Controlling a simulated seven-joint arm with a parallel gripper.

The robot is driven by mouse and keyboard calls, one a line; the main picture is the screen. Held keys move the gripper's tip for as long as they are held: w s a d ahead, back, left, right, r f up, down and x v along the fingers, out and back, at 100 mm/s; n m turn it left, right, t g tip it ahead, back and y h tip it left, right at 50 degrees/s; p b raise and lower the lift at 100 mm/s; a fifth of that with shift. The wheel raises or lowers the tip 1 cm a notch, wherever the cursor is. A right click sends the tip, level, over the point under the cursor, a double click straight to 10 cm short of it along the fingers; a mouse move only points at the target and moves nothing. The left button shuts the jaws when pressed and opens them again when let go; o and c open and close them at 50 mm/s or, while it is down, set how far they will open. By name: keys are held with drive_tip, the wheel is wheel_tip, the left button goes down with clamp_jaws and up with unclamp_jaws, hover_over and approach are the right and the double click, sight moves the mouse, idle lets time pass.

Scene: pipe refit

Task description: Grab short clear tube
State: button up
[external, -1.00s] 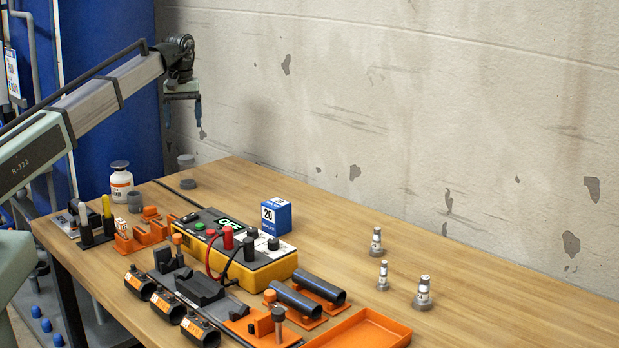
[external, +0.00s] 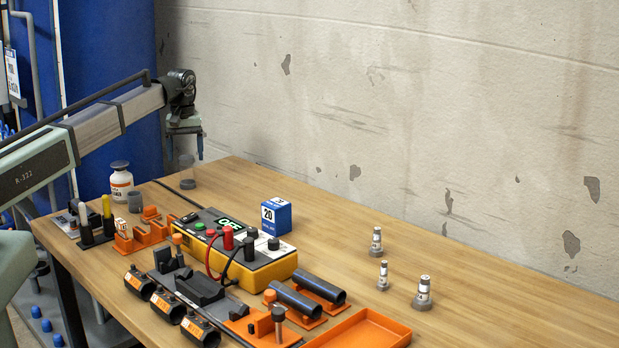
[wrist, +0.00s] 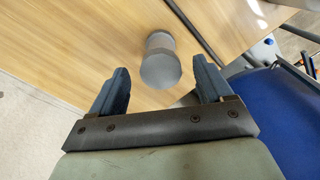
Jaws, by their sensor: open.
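The short clear tube (external: 187,171) stands upright at the far back edge of the bench, with a grey base and a grey top end. In the wrist view the tube (wrist: 160,66) shows end-on, its grey round end facing me. My gripper (external: 185,155) is open and points down over the tube, close to its top. In the wrist view the fingers (wrist: 158,75) stand on either side of the tube, with gaps on both sides. No contact shows. How far the fingertips reach down beside the tube is hard to tell.
A white bottle (external: 121,181) and a small grey cup (external: 135,201) stand left of the tube. A black rod (external: 176,194) lies close by. A yellow-black meter (external: 240,254) and orange fixtures (external: 150,232) sit nearer. The bench right of the tube is clear up to the wall.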

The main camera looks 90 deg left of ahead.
sight(186, 158)
wheel_tip(186, 158, down, 4)
drive_tip(key=shift+f, duration=0.1)
drive_tip(key=shift+c, duration=0.2)
drive_tip(key=c, duration=1.1)
